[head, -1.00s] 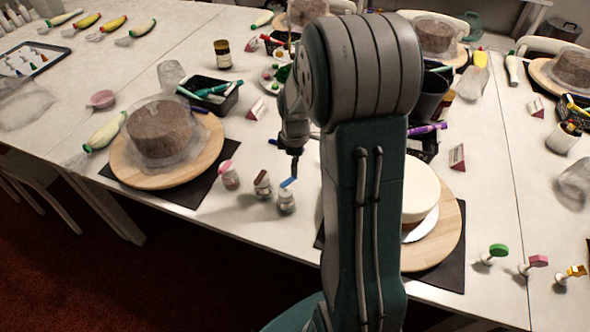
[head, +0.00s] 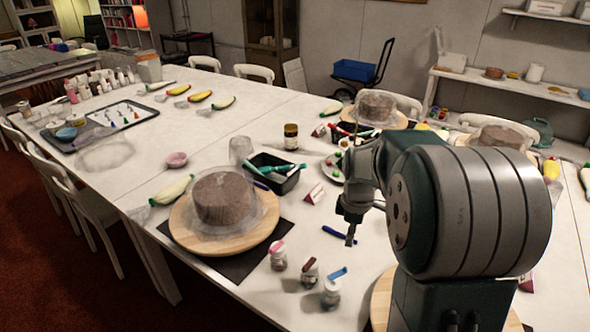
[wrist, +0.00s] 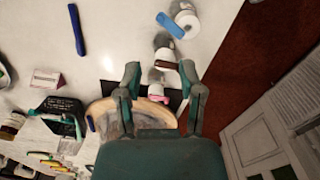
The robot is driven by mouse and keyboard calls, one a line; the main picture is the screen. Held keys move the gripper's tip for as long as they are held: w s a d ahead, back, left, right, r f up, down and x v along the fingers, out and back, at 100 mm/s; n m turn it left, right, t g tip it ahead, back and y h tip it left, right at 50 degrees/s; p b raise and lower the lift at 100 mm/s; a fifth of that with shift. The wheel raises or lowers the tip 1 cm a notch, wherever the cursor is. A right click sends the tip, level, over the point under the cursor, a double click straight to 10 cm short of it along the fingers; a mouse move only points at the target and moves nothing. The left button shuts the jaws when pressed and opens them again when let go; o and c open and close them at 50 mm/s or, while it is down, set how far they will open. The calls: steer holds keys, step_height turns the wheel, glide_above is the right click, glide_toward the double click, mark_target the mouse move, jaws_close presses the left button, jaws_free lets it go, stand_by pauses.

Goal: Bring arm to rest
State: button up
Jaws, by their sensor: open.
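My gripper (wrist: 158,75) is open, its two fingers spread apart with nothing held between them in the wrist view. In the head view my arm rises at the right, and the gripper (head: 350,236) hangs above the table. Three small jars stand below and left of it: one with a pink top (head: 278,257), one with a dark red top (head: 309,276) and one with a blue top (head: 331,292). A blue pen (head: 340,234) lies on the table near the gripper.
A brown cake (head: 222,198) under clear wrap sits on a wooden turntable (head: 250,238). A black basket (head: 273,180) of pens stands behind it. Another wooden turntable (head: 380,310) is mostly hidden by my arm. White chairs (head: 85,210) line the table's left side.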

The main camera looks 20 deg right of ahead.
steer(key=s+a+r+m+t, duration=0.3)
steer(key=s+a+r+m, duration=0.2)
steer(key=s+a, duration=0.2)
steer(key=s+a+r+m+t, duration=0.2)
steer(key=s+a+r+m, duration=0.3)
steer(key=s+a, duration=0.3)
steer(key=s+r, duration=0.1)
steer(key=s, duration=0.2)
steer(key=shift+r+t, duration=0.3)
steer(key=shift+t, duration=0.1)
